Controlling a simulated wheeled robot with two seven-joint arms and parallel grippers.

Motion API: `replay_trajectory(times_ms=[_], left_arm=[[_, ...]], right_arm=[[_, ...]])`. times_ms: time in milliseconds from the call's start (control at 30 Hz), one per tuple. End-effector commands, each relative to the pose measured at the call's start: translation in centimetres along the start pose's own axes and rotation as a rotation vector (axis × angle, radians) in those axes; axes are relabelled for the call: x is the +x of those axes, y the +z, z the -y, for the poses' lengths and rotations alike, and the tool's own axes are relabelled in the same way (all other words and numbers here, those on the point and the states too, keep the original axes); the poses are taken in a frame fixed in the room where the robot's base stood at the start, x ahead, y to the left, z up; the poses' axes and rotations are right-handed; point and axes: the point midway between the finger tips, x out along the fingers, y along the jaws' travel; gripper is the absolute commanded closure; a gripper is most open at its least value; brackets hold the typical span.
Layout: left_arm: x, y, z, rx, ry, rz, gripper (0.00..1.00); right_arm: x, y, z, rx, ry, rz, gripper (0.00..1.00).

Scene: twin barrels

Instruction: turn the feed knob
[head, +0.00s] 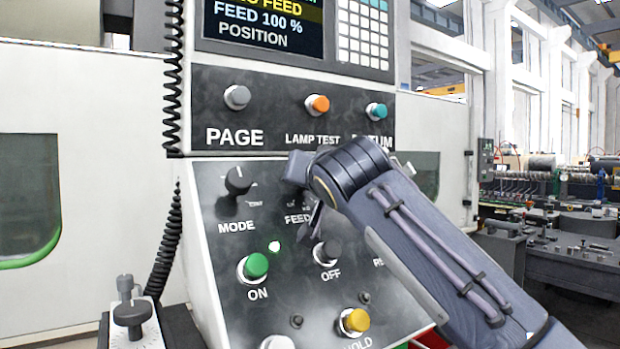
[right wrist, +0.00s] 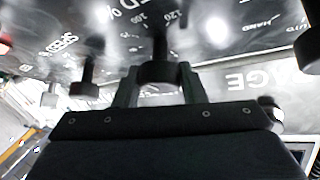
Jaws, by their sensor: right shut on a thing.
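The feed knob (right wrist: 158,62) is a dark round knob on the black panel, seen in the right wrist view between the two fingers of my right gripper (right wrist: 160,82). The gripper is shut on it. Numbers 100 and 120 and a % sign show on the panel beyond it. In the head view my right gripper (head: 310,218) reaches the sloped panel (head: 222,222) at the FEED label, and hides the knob there. The screen (head: 262,25) reads FEED 100 %. My left gripper is not in view.
Close to the gripper are the black MODE knob (head: 239,181), the green ON button (head: 252,267), the dark OFF button (head: 327,252) and the yellow button (head: 354,321). Another dark knob (right wrist: 88,68) stands left of the fingers in the wrist view. A coiled cable (head: 168,245) hangs left.

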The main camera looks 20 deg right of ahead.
Motion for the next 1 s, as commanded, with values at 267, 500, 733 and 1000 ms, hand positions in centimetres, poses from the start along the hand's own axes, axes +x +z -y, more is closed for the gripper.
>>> replay_trajectory(times_ms=[267, 500, 733, 1000], left_arm=[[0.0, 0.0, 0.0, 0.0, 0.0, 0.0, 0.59], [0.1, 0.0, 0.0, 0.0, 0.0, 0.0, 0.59], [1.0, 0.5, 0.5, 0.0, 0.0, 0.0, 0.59], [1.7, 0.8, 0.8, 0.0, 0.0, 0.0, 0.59]], right_arm=[[0.0, 0.0, -0.1, -0.001, 0.001, -0.001, 0.42], [-0.1, 0.0, 0.0, -0.001, -0.001, -0.001, 0.42], [-3.1, 0.2, -0.1, 0.0, -0.005, -0.002, 0.42], [-7.1, 0.1, 0.0, -0.001, -0.002, -0.002, 0.42]])
